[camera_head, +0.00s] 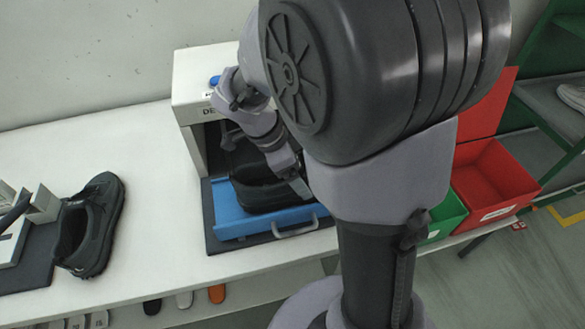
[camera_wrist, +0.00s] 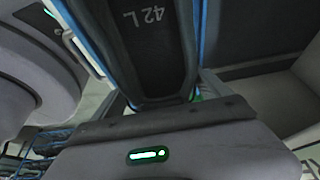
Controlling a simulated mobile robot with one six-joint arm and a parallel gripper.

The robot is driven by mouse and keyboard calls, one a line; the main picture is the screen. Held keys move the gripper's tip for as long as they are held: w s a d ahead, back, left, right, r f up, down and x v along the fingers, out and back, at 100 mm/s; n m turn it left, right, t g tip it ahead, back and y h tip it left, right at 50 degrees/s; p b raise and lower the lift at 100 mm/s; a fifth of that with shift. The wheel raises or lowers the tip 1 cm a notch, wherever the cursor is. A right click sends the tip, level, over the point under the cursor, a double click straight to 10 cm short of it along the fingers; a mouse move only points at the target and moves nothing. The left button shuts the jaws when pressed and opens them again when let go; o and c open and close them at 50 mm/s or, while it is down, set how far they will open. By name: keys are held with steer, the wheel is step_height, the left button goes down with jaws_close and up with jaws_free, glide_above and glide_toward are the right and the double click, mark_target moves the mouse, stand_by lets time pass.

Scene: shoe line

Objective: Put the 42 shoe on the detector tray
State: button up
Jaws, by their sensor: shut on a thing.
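The black 42 shoe (camera_head: 262,196) is over the blue detector tray (camera_head: 232,226), inside the mouth of the white detector (camera_head: 190,90). In the wrist view its dark insole (camera_wrist: 155,45) shows the marking "42 L" upside down. My gripper (camera_head: 292,180) is at the shoe's near right side and is shut on it. The fingertips are mostly hidden by the shoe and my arm. The shoe is at or just above the tray floor; I cannot tell whether it touches.
Another black shoe (camera_head: 92,222) lies on the white table (camera_head: 150,165) at the left, beside a grey-and-white stand (camera_head: 38,205). A red bin (camera_head: 492,180) and a green bin (camera_head: 446,214) stand at the right. The table between the left shoe and the tray is clear.

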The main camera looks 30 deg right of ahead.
steer(key=o, duration=1.7)
steer(key=shift+r, duration=0.3)
steer(key=s+a+p+v, duration=0.1)
steer(key=p+v, duration=0.4)
steer(key=v, duration=0.7)
steer(key=s+a+r+n+t+y, duration=0.1)
steer(key=s+a+n+t+y, duration=0.1)
steer(key=n, duration=0.3)
steer(key=s+a+r+n+t+y, duration=0.2)
steer(key=s+a+n, duration=0.2)
steer(key=s+n, duration=0.1)
steer(key=s+a+r+n+t+y, duration=0.2)
steer(key=s+a+n+t, duration=0.1)
steer(key=n, duration=0.3)
steer(key=shift+s+a+n, duration=0.1)
steer(key=shift+s+n, duration=0.2)
steer(key=shift+s, duration=0.4)
